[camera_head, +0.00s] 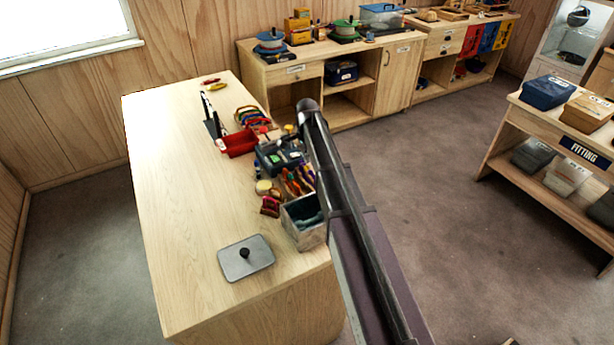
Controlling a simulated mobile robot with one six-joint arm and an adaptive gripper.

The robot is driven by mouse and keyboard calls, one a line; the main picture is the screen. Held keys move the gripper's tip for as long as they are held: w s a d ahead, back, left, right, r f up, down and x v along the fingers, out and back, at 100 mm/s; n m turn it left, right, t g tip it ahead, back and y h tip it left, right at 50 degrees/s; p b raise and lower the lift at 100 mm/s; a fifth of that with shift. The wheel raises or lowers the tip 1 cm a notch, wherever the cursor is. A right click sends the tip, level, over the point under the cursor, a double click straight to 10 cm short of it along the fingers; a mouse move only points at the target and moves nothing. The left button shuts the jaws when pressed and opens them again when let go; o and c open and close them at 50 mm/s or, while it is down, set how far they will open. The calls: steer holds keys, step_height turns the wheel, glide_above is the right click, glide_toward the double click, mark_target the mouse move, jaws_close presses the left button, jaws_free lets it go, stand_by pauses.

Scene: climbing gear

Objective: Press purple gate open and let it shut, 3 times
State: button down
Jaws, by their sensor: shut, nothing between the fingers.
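A cluster of small coloured gear (297,182), with orange, red and purple pieces, lies at the right edge of the wooden bench, close beside my arm. The pieces are too small to tell which has a purple gate, or whether that gate is open or shut. My arm rises from the bottom right and passes in front of the bench's right edge, hiding part of what is there. I cannot make out my gripper or its fingers in this view.
On the bench (175,200) stand a grey open box (304,234), a grey plate with a black knob (246,258), a red bin (238,144) and a dark case (268,160). The bench's left side is clear. A FITTING shelf (584,154) stands at right.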

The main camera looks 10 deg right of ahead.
mark_target(307, 167)
steer(key=shift+f+b, duration=1.75)
steer(key=shift+f, duration=0.05)
steer(key=shift+r, duration=0.2)
step_height(307, 167, up, 7)
steer(key=p, duration=0.7)
steer(key=shift+f, duration=0.1)
steer(key=shift+f, duration=0.1)
stand_by(0.8)
